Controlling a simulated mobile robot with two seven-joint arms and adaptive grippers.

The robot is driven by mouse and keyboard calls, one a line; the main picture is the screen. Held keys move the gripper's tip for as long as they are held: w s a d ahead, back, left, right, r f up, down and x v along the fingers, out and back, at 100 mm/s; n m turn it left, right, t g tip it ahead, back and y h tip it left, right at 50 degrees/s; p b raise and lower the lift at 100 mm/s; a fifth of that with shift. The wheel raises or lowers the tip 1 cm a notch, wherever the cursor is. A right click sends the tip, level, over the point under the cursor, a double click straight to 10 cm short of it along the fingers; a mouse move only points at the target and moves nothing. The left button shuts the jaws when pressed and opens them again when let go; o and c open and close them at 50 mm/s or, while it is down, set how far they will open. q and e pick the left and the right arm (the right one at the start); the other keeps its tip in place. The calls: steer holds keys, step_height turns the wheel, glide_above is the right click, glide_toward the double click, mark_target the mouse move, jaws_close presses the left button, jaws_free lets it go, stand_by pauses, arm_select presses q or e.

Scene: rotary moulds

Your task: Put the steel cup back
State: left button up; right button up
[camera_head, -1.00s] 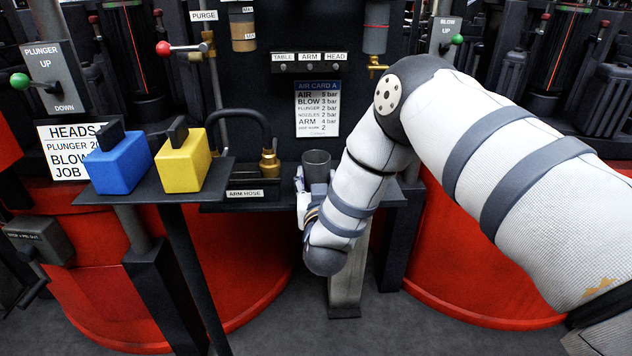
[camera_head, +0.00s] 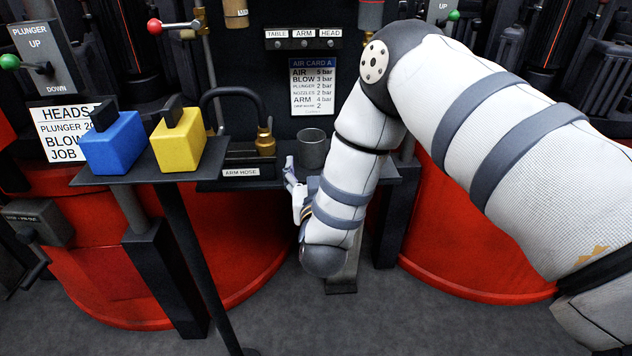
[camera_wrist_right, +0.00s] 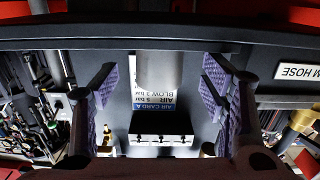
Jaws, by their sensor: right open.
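The steel cup (camera_head: 312,147) is a plain grey cylinder standing upright on the narrow dark shelf (camera_head: 386,172) below the air card. My right gripper (camera_head: 290,176) is just in front of the cup and a little lower in the head view, partly hidden by my forearm. In the right wrist view, which looks upside down, the open fingers of my right gripper (camera_wrist_right: 160,88) flank the view of the cup (camera_wrist_right: 156,70). The cup appears beyond the fingertips, with gaps on both sides. My left gripper is not in view.
The arm hose (camera_head: 264,140) with its brass fitting stands left of the cup. A blue block (camera_head: 112,146) and a yellow block (camera_head: 178,142) sit on a small raised stand at the left. Red round machine bases (camera_head: 470,250) lie below.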

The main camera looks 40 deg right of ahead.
steer(key=v, duration=0.7)
steer(key=s+a+f+n+g+y, duration=0.1)
steer(key=s+a+f+g+y, duration=0.15)
steer(key=s+f, duration=0.55)
steer(key=s+a+f+n+g+y, duration=0.2)
steer(key=s+f+g, duration=0.2)
steer(key=s+f, duration=0.35)
steer(key=s+a+f+n+g+y, duration=0.1)
steer(key=s+a+f+g+y, duration=0.2)
steer(key=s+f, duration=0.45)
steer(key=s+r+n+g+y, duration=0.15)
steer(key=s+g, duration=0.95)
steer(key=s, duration=1.7)
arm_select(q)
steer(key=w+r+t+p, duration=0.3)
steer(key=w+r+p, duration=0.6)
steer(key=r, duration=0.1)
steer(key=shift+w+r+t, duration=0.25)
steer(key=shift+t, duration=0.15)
arm_select(e)
steer(key=w+r+t, duration=0.3)
steer(key=w+r, duration=0.6)
steer(key=shift+r, duration=0.25)
steer(key=shift+d+t, duration=0.15)
steer(key=shift+t, duration=0.1)
